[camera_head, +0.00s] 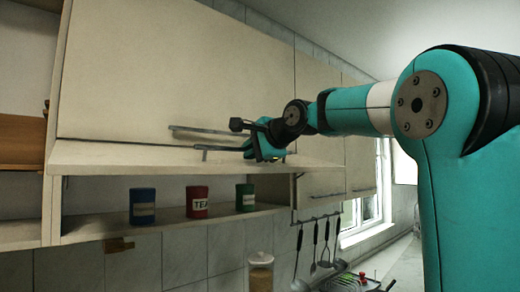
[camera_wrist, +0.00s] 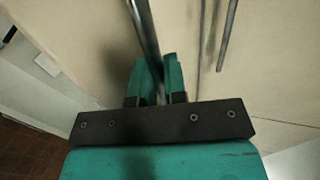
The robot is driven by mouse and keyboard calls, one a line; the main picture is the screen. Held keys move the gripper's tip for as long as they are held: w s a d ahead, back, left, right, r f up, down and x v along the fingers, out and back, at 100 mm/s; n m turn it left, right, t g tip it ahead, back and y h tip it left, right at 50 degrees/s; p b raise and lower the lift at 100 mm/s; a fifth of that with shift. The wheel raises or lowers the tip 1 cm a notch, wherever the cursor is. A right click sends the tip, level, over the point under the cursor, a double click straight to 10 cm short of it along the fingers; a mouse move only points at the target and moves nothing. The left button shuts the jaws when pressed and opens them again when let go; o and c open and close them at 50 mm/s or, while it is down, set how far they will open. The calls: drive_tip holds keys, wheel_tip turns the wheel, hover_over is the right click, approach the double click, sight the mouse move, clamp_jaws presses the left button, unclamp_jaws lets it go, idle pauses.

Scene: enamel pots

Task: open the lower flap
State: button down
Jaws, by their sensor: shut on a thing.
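The lower flap (camera_head: 130,156) of the cream wall cabinet shows in the head view as a narrow, foreshortened panel, tilted up and out, with the compartment beneath it exposed. Its metal bar handle (camera_head: 215,149) runs to my gripper (camera_head: 256,146). In the wrist view, my gripper (camera_wrist: 158,65) is shut on this handle (camera_wrist: 145,30), which passes between the teal fingers. A second bar handle (camera_head: 200,130), on the upper panel, lies just above and also shows in the wrist view (camera_wrist: 228,38), right of the fingers and apart from them.
Blue (camera_head: 142,206), red (camera_head: 197,201) and green (camera_head: 245,197) tins stand on the shelf (camera_head: 100,226) below the flap. The large upper panel (camera_head: 180,70) is closed. Utensils (camera_head: 325,245) hang at right, near a window. A jar (camera_head: 261,272) stands below.

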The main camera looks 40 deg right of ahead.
drive_tip(key=shift+r, duration=0.15)
idle(0.3)
drive_tip(key=c, duration=1.2)
unclamp_jaws()
drive_tip(key=shift+w+a, duration=0.1)
drive_tip(key=shift+s, duration=0.25)
drive_tip(key=b+v, duration=0.1)
drive_tip(key=v, duration=1.6)
drive_tip(key=shift+r+b, duration=0.3)
drive_tip(key=shift+w, duration=0.1)
